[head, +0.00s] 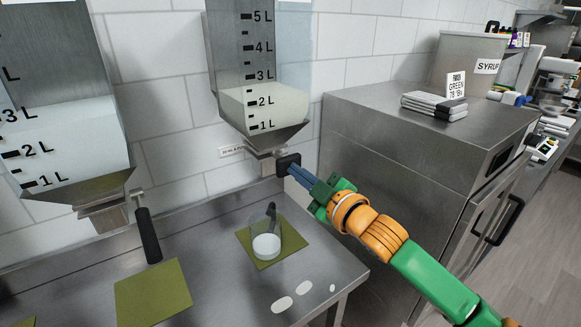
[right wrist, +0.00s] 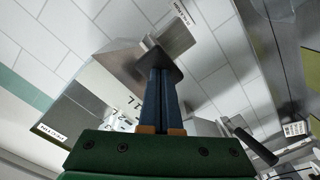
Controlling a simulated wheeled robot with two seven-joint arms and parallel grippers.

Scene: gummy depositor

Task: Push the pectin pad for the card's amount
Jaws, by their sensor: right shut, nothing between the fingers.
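The black pad (head: 288,163) sits at the outlet below the right-hand hopper (head: 240,60), whose pale contents stand between the 2 L and 3 L marks. My right gripper (head: 292,170) is shut and empty, its blue fingertips at the pad and apparently touching it. In the right wrist view the fingers (right wrist: 160,85) end at the dark pad (right wrist: 158,60), partly hiding it. A clear beaker (head: 267,244) with white contents stands on an olive mat (head: 290,243) below the outlet. My left gripper is out of view.
A second hopper (head: 60,110) with a black handle (head: 148,235) hangs at left, above an empty olive mat (head: 152,292). White spots (head: 282,304) lie on the steel table's front. A steel cabinet (head: 410,130) stands close on the right.

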